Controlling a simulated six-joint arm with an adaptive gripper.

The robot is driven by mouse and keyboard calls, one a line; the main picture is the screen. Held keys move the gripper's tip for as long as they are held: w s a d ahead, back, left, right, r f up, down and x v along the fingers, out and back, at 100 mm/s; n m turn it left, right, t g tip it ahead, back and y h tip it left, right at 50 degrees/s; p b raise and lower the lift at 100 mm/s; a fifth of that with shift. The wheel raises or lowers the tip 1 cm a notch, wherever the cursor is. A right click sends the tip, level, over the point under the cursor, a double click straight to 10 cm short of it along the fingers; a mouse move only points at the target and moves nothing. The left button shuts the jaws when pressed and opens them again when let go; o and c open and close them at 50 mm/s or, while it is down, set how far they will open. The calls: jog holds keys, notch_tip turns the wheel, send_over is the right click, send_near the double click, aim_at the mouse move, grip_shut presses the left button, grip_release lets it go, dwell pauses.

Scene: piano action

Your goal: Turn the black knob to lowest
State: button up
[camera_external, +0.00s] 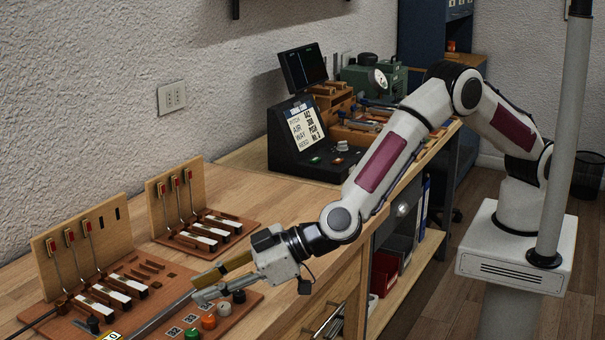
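A wooden action board (262,297) stands at the lower left with a row of small round controls. A black knob-like control (239,296) is at the row's right end, just below my gripper. Another dark knob-like piece (93,324) stands at the board's front left. I cannot tell which is the black knob meant, and no pointer or setting is readable. My gripper (192,287) reaches left over the board, apart from the left dark piece. A brown bar and a grey rod (160,317) run by its fingers; I cannot tell whether it holds either.
Upright panels with levers (88,240) stand behind. A second lever model (215,230) is behind my gripper. A black console (305,140) is farther back. Bare bench lies between.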

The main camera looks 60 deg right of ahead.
jog(key=shift+s+d+m+t+h, duration=0.25)
jog(key=shift+s+m+t+h, duration=0.05)
jog(key=shift+s+m+t, duration=0.35)
jog(key=s+d+r+m+t+h, duration=0.2)
jog(key=s+d+m+t+h, duration=0.35)
jog(key=s+d, duration=0.25)
send_near(244, 295)
jog(key=w, duration=0.3)
jog(key=shift+w+r+m+t, duration=0.2)
jog(key=shift+r+m+t, duration=0.05)
jog(key=shift+m+t, duration=0.15)
jog(key=shift+a+f, duration=0.1)
jog(key=shift+f, duration=0.5)
jog(key=shift+w, duration=0.2)
jog(key=shift+w+a, duration=0.2)
jog(key=shift+w, duration=1.7)
jog(key=shift+w+a, duration=0.2)
jog(key=shift+w, duration=1.65)
grip_shut()
